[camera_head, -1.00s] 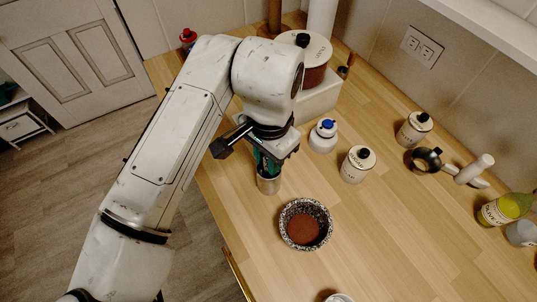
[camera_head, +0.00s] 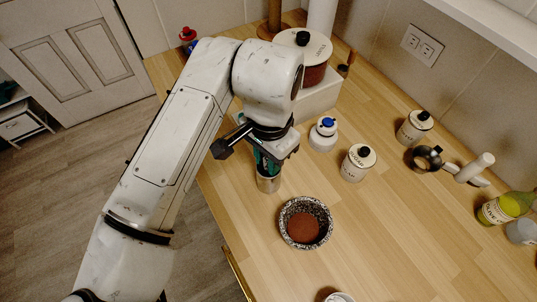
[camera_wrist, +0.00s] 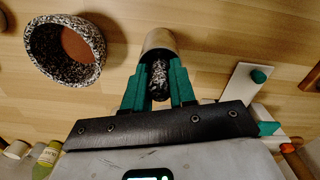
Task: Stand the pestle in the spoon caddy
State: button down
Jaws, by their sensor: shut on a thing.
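My gripper (camera_wrist: 159,86) is shut on the pestle (camera_wrist: 159,72), a speckled dark stone rod, in the wrist view. The pestle's far end is inside the mouth of the spoon caddy (camera_wrist: 158,41), a small metal cylinder. In the head view the caddy (camera_head: 268,184) stands on the counter directly below my gripper (camera_head: 267,165). My green fingers are at the caddy's rim; I cannot tell whether they touch it. The pestle is hidden in the head view by my gripper, and its lower end is hidden inside the caddy.
A speckled mortar (camera_head: 305,223) with a reddish inside stands right of and nearer than the caddy. A blue-capped white bottle (camera_head: 323,136) and a labelled jar (camera_head: 357,164) stand to the right. A large canister (camera_head: 315,62) is behind.

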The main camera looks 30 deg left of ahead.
jog(key=c, duration=0.8)
grip_release()
jog(key=shift+f, duration=0.1)
jog(key=shift+c, duration=0.2)
jog(key=shift+o, duration=0.3)
jog(key=o, duration=0.4)
jog(key=shift+r+p, duration=3.15)
jog(key=shift+r, duration=0.4)
jog(key=shift+s+f, duration=0.1)
jog(key=shift+s, duration=0.05)
